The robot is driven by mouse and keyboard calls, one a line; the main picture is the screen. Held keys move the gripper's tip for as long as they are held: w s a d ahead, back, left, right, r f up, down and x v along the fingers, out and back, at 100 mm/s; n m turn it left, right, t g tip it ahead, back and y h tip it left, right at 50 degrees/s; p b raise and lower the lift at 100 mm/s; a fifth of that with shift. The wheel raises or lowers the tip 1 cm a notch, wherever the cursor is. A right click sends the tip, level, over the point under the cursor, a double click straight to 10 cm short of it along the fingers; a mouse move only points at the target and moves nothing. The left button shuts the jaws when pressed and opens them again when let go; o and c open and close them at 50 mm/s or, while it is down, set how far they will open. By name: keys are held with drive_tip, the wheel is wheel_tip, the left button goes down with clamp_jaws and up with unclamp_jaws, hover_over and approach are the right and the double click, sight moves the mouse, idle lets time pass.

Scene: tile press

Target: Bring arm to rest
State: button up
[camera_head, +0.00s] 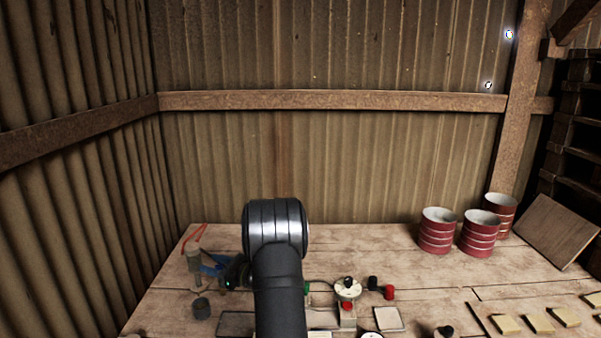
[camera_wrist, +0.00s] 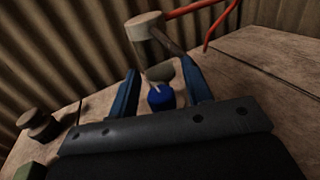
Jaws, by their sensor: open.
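My gripper (camera_wrist: 160,66) is open, its two blue fingers spread apart in the wrist view. I cannot tell whether the fingers touch either. In the head view my dark arm rises in the middle, and a blue part of my gripper (camera_head: 213,265) shows at the left beside a grey upright cylinder (camera_head: 194,260). My arm hides part of the bench behind it.
An orange-red hose (camera_head: 195,235) rises at the back left. A pale round fixture (camera_head: 348,289) with a black knob stands right of my arm, near a red piece (camera_head: 389,292). Red drums (camera_head: 436,236), a leaning board (camera_head: 556,231) and several yellowish tiles (camera_head: 540,323) are farther right.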

drive_tip(key=v, duration=1.7)
drive_tip(key=w+a+r+n+g+h, duration=0.2)
drive_tip(key=a+r+n+g+h, duration=0.3)
drive_tip(key=r+g, duration=0.4)
drive_tip(key=shift+w+a+r+n+h, duration=0.15)
drive_tip(key=shift+a+r+n+h, duration=0.2)
drive_tip(key=shift+a+h, duration=0.5)
